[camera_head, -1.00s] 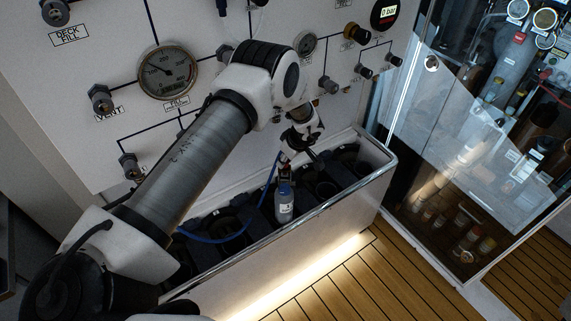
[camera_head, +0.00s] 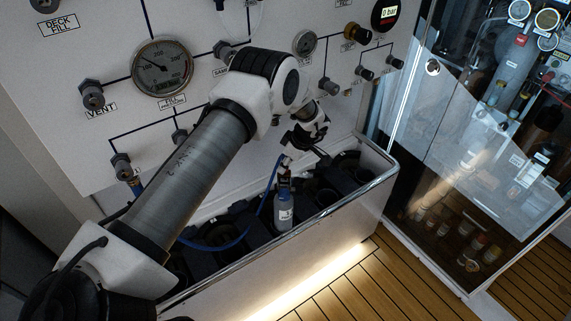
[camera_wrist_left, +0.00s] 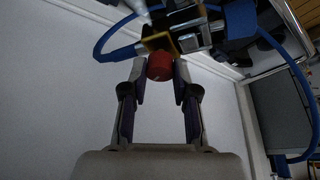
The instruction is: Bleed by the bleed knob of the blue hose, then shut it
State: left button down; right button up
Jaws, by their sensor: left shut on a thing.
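My left gripper (camera_wrist_left: 160,78) is shut on a red knob (camera_wrist_left: 159,66) in the left wrist view, one finger on each side of it. The knob sits beside a yellowish fitting (camera_wrist_left: 158,41) at the blue hose (camera_wrist_left: 107,38). In the head view my left gripper (camera_head: 287,162) points down above a grey cylinder (camera_head: 284,212) with a white label, standing in the trough. The blue hose (camera_head: 263,206) runs from near the gripper down and left. The knob is too small to make out in the head view. My right gripper is not in view.
The dark-slotted trough (camera_head: 345,205) has a metal rail along its front. The white panel behind carries a large gauge (camera_head: 162,67), several grey fittings and a display (camera_head: 387,14) reading 0 bar. A glass-fronted cabinet (camera_head: 470,150) stands at right. The wooden floor (camera_head: 350,280) is clear.

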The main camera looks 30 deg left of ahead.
pick_arm(q)
jog(key=c, duration=0.9)
grip_release()
jog(key=v, duration=1.1)
jog(key=shift+d+r, duration=0.25)
jog(key=shift+r, duration=0.1)
